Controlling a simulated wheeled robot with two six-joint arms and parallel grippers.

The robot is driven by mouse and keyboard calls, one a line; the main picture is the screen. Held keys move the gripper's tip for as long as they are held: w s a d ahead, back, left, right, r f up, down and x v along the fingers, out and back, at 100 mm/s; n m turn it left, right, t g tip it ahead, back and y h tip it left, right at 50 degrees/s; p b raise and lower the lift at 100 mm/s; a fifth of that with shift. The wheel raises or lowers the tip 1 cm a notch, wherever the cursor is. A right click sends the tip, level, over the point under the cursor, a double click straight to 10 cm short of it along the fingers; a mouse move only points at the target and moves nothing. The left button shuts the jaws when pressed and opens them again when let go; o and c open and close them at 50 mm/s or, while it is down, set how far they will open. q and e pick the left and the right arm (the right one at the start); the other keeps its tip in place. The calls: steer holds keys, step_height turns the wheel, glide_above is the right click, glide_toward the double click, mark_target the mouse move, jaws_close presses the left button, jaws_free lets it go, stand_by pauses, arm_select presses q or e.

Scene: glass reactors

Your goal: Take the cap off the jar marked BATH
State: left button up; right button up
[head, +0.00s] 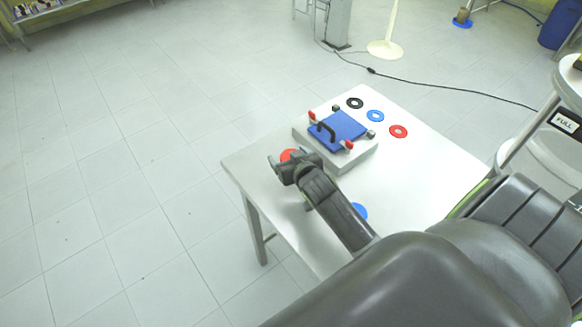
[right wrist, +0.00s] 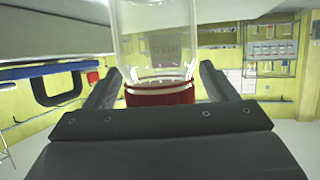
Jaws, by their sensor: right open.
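The jar (right wrist: 158,45) is clear glass with a dark label in the right wrist view. That view is upside down, so the lettering is inverted and faint, and it looks like BATH. Its red cap (right wrist: 160,97) is on it, at the lower end of the jar in this picture. In the head view the red cap (head: 288,155) shows partly behind my right gripper (head: 283,164). My right gripper (right wrist: 161,70) is open, with one finger on each side of the cap and a gap visible at each side. My left gripper is not in view.
The white table (head: 430,165) also carries a white block (head: 350,165) with a blue plate (head: 337,131), black handle and red-tipped clamps. A blue round thing (head: 360,211) is partly hidden by my right arm.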

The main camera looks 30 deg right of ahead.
steer(key=shift+c, duration=0.2)
steer(key=c, duration=1.2)
step_height(320, 180, up, 10)
steer(key=shift+r+b, duration=0.1)
steer(key=shift+b, duration=0.35)
steer(key=o, duration=0.5)
steer(key=c, duration=0.8)
steer(key=shift+o, duration=0.2)
steer(key=shift+w, duration=0.1)
